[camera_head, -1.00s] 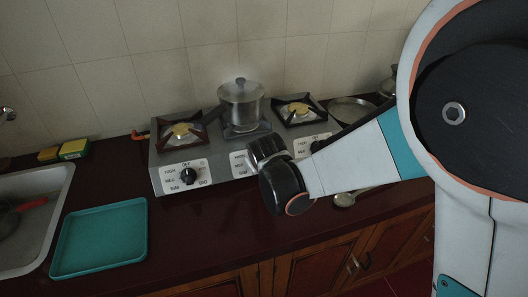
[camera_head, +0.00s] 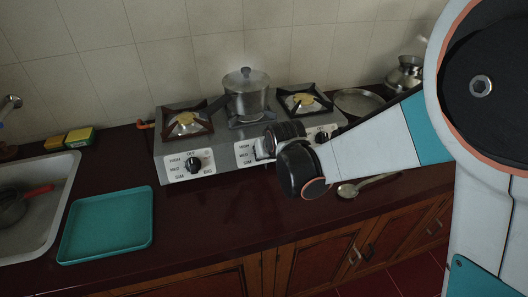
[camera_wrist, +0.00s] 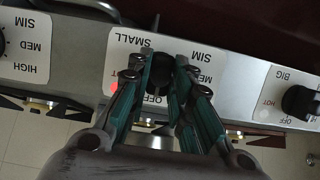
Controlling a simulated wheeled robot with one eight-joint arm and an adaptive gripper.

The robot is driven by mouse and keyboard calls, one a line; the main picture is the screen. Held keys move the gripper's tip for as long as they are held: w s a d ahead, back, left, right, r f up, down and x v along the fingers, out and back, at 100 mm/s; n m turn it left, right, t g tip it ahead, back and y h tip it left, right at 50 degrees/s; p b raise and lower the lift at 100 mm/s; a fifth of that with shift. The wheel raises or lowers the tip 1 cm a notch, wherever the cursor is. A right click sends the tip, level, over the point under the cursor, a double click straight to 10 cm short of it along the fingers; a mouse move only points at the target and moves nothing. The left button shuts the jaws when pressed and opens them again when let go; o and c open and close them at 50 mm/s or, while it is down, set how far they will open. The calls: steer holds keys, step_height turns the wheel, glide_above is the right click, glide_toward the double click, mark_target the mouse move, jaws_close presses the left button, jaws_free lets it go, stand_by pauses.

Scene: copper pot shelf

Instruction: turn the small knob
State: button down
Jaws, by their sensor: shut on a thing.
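The small knob (camera_wrist: 160,84) is black and round, on a white dial plate marked SMALL, SIM and OFF in the wrist view. My gripper (camera_wrist: 161,70) has its two green-padded fingers on either side of it, shut on it.
Other knobs sit left (camera_head: 194,164) and right (camera_head: 321,137) on the stove front. A lidded pot (camera_head: 246,97) stands on the middle burner. A teal tray (camera_head: 107,225) and a sink (camera_head: 50,206) are at left. A spoon (camera_head: 348,190) lies to the right.

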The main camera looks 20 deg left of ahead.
steer(key=c, duration=1.4)
jaws_free()
steer(key=shift+c, duration=0.2)
step_height(320, 180, up, 10)
steer(key=shift+s, duration=0.15)
